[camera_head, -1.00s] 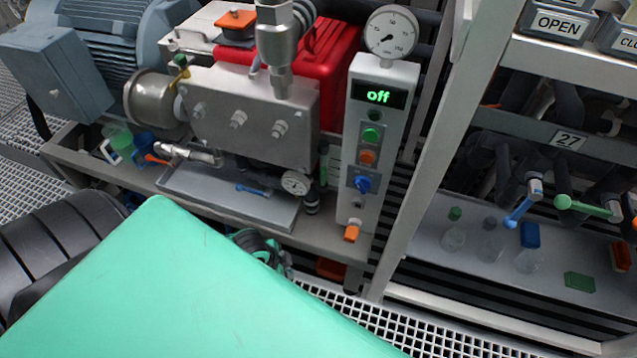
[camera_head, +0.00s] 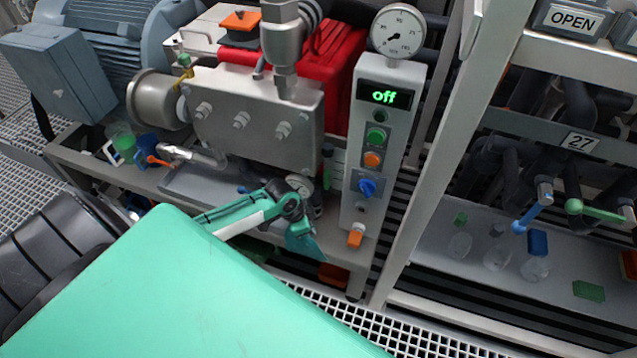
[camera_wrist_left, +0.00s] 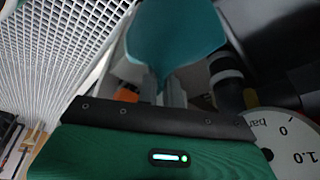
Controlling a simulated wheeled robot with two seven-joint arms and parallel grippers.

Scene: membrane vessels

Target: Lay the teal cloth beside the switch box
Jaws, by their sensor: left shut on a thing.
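The switch box (camera_head: 352,195) is a tall light-grey box with an "off" display, a green, an orange and a blue control, and an orange switch low on its front. My left gripper (camera_head: 295,220) is in front of the bench, left of the switch box. It is shut on the teal cloth (camera_head: 303,243), which hangs below the fingers, apart from the box in the picture. In the left wrist view the cloth (camera_wrist_left: 176,35) spreads beyond the fingertips (camera_wrist_left: 166,88). My right gripper is not in view.
A round gauge (camera_head: 300,184) sits just behind my left gripper, and its dial (camera_wrist_left: 290,142) is close by in the wrist view. A grey tray (camera_head: 200,188) lies on the bench (camera_head: 85,168). A frame post (camera_head: 440,150) stands right of the box.

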